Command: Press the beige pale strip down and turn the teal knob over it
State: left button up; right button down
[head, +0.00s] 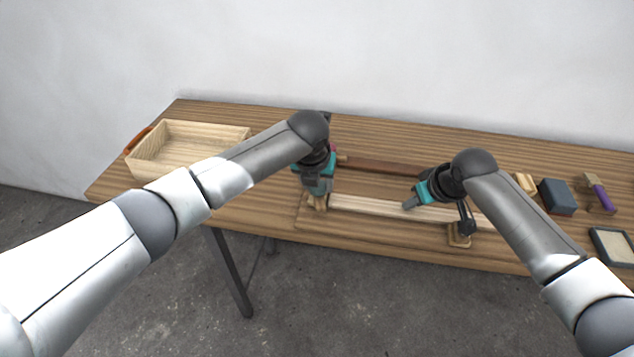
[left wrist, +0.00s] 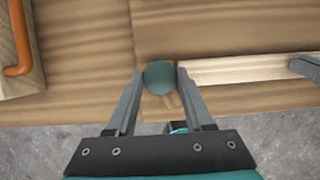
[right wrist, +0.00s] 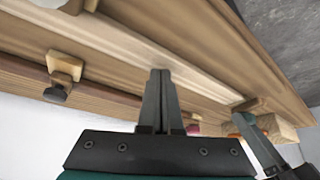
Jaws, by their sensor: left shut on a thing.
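The teal knob (left wrist: 158,77) sits between my left fingertips in the left wrist view. My left gripper (head: 317,192) is shut on it at the left end of the pale strip and hides it in the head view. The beige pale strip (head: 365,206) runs along the front of the bench; it also shows in the left wrist view (left wrist: 235,70) and the right wrist view (right wrist: 115,42). My right gripper (head: 410,204) is shut and empty, its fingertips (right wrist: 160,74) at the strip's middle. I cannot tell whether they touch it.
A wooden block with a dark knob (head: 467,228) stands at the strip's right end. A dark brown strip (head: 385,166) lies behind. An open wooden box (head: 190,140) is at left. A dark blue block (head: 556,197), a purple-handled tool (head: 600,195) and a framed tray (head: 597,242) are at right.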

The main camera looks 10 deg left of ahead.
pick_arm(q)
jog(key=shift+n+y, duration=0.3)
jog(key=shift+n, duration=0.5)
pick_arm(e)
jog(key=shift+s+f, duration=0.1)
jog(key=shift+f, duration=0.05)
pick_arm(q)
jog(key=shift+d+n+y, duration=0.1)
jog(key=shift+n+y, duration=0.5)
jog(key=shift+n, duration=0.8)
jog(key=shift+g, duration=0.3)
jog(key=shift+d+n+y, duration=0.1)
jog(key=shift+n+y, duration=0.2)
jog(key=shift+n, duration=1.1)
jog(key=shift+w+n+g+y, duration=0.1)
jog(key=shift+n+g+y, duration=0.5)
jog(key=shift+n, duration=0.8)
pick_arm(e)
jog(key=shift+d, duration=0.1)
